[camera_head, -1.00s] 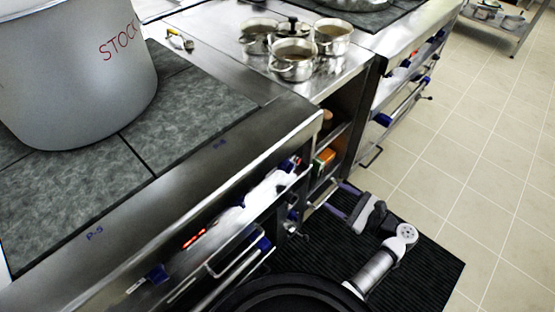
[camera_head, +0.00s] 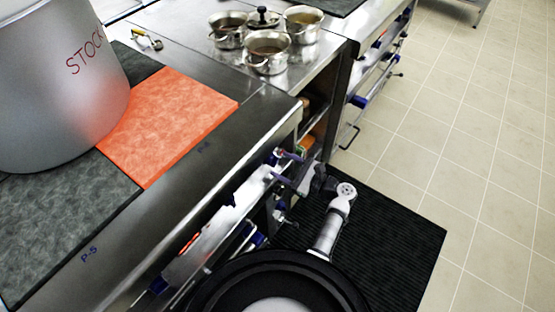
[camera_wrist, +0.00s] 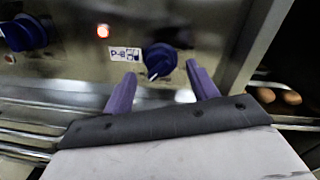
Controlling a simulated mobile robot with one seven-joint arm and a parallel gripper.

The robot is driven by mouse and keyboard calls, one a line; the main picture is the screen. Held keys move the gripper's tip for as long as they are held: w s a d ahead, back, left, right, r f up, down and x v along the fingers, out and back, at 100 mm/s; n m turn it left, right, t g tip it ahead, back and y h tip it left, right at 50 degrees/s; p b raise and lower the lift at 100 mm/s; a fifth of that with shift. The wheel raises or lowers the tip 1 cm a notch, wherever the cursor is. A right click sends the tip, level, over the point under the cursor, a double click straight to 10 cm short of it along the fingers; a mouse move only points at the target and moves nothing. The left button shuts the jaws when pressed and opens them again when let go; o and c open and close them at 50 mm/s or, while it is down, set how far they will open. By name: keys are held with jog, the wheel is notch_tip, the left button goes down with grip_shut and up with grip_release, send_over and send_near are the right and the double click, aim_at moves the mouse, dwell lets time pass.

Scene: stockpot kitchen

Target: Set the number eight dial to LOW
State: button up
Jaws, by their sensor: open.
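A dark blue dial (camera_wrist: 159,61) sits on the steel front panel, beside a white label (camera_wrist: 124,53) that seems to read P-8, upside down in the wrist view. Its pale pointer mark aims down and slightly left in that view. My gripper (camera_wrist: 162,75) is open, with one purple finger on each side of the dial's lower part. I cannot tell whether the fingers touch it. In the head view my gripper (camera_head: 283,171) is at the panel's far right end. LOW markings are not readable.
A second blue dial (camera_wrist: 25,33) and a lit red lamp (camera_wrist: 103,31) are left of the dial. One hotplate (camera_head: 168,122) glows orange beside the large stockpot (camera_head: 55,85). Rails (camera_wrist: 30,140) run below the panel. Several small pots (camera_head: 268,52) stand farther back.

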aim_at(272, 160)
jog(key=shift+x, duration=1.35)
jog(key=shift+c, duration=0.5)
jog(key=c, duration=0.9)
jog(key=shift+o, duration=0.2)
